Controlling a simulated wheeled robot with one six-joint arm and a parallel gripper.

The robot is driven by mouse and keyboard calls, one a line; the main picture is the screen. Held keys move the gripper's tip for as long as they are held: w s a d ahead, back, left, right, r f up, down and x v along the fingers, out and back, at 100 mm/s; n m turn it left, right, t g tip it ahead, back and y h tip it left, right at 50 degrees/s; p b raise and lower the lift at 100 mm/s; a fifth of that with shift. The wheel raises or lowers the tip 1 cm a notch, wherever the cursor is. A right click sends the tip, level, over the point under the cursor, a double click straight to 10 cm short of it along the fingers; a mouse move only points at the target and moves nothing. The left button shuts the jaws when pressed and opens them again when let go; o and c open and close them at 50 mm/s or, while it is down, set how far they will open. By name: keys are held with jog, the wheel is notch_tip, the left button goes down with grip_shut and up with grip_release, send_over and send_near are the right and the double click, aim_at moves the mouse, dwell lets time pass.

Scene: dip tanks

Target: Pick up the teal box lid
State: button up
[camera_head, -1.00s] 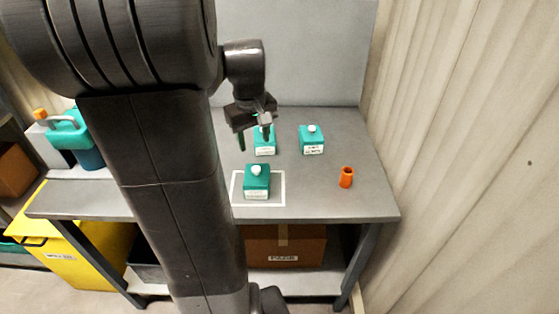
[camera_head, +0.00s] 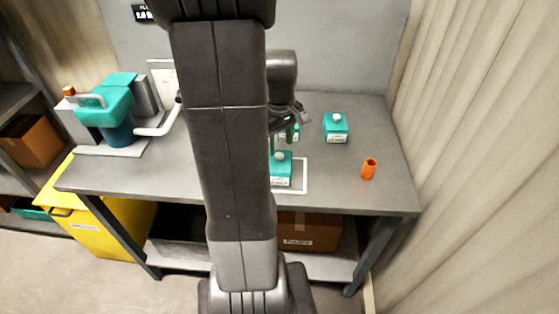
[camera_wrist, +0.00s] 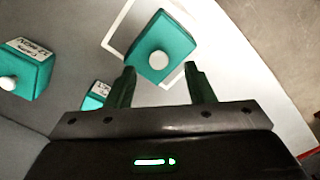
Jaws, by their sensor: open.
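Several teal boxes with white round knobs stand on the grey bench. One teal box (camera_head: 281,167) is inside a white outlined rectangle, partly hidden by my arm. Its teal lid with white knob (camera_wrist: 160,60) shows just beyond my fingertips in the wrist view. A second teal box (camera_head: 335,128) stands at the back right; a box at the left of the wrist view (camera_wrist: 28,70) has a printed label. A third box (camera_wrist: 95,98) is mostly hidden behind my gripper. My gripper (camera_wrist: 160,75) is open and empty, its fingers apart and pointing at the outlined box.
An orange cup (camera_head: 369,169) stands on the right of the bench (camera_head: 345,198). A teal and grey machine (camera_head: 108,105) with a pipe stands on the left. A corrugated wall (camera_head: 480,150) bounds the right side. A cardboard box (camera_head: 310,232) sits on the lower shelf.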

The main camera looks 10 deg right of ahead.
aim_at(279, 155)
jog(key=shift+w+f+p, duration=0.15)
jog(key=shift+f+p, duration=0.05)
jog(key=shift+f, duration=0.95)
jog(key=shift+w+f+p, duration=0.15)
jog(key=shift+f, duration=1)
jog(key=shift+c, duration=0.2)
grip_shut()
